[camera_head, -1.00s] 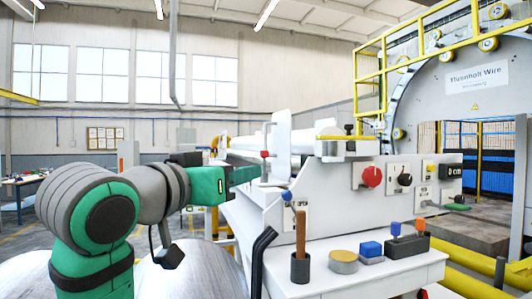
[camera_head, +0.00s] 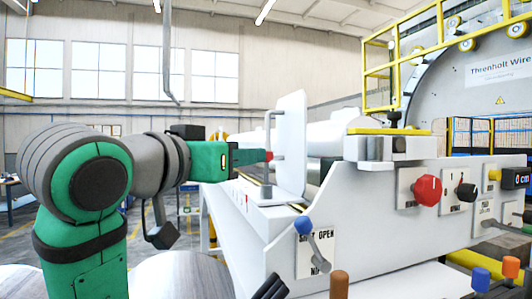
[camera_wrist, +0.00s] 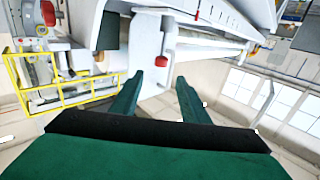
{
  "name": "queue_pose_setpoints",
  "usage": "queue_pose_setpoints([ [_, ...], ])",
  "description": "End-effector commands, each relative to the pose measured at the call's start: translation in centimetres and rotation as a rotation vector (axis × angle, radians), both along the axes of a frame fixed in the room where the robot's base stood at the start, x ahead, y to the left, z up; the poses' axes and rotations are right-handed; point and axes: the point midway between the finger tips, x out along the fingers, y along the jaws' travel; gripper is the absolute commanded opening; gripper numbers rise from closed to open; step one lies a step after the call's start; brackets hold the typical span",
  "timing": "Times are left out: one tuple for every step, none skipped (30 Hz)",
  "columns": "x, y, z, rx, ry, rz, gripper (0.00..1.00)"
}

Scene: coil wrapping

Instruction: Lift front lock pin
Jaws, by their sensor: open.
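A small red knob (camera_head: 269,156), which looks like the top of the front lock pin, shows in the head view beside the upright white plate (camera_head: 291,145). The pin below it is mostly hidden. My gripper (camera_head: 254,157) is just left of the red knob, at about its height. In the wrist view a red knob (camera_wrist: 161,61) lies ahead, between the lines of my two fingers. My gripper (camera_wrist: 157,84) is open and empty there, with the fingers apart. I cannot tell the exact gap to the knob.
The white machine bench (camera_head: 370,215) carries a red dial (camera_head: 427,190) and a blue-knobbed lever (camera_head: 303,225). A wooden-handled tool (camera_head: 339,285) stands low in front. A yellow railing (camera_head: 378,75) is behind. In the wrist view another red piece (camera_wrist: 191,12) shows beyond the plate.

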Motion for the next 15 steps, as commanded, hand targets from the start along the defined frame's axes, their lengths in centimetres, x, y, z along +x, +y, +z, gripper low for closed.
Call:
queue_pose_setpoints([
  [0.1,0.0,0.0,0.0,0.0,0.0,0.41],
  [0.2,-0.1,0.0,0.0,0.0,-0.001,0.41],
  [0.4,-0.3,0.0,0.0,0.001,-0.002,0.41],
  [0.6,-0.4,0.0,0.0,0.001,-0.002,0.41],
  [0.9,-0.6,0.0,-0.001,0.0,-0.003,0.41],
  [1.3,-0.9,0.0,-0.001,0.002,-0.005,0.41],
  [1.7,-1.1,-0.1,-0.001,0.002,-0.006,0.41],
  [2.2,-1.3,-0.1,0.0,0.004,-0.006,0.41],
  [2.8,-1.6,-0.1,-0.001,0.003,-0.005,0.41],
  [3.2,-1.9,-0.1,-0.001,0.002,-0.005,0.41],
  [3.7,-2.1,-0.1,-0.001,0.003,-0.005,0.41],
  [4.4,-2.5,-0.1,0.0,0.004,-0.005,0.41],
  [4.9,-2.7,-0.1,0.0,0.002,-0.005,0.41],
  [5.4,-3.0,-0.1,-0.001,0.003,-0.005,0.41],
  [6.0,-3.3,-0.1,-0.002,0.003,-0.005,0.41],
])
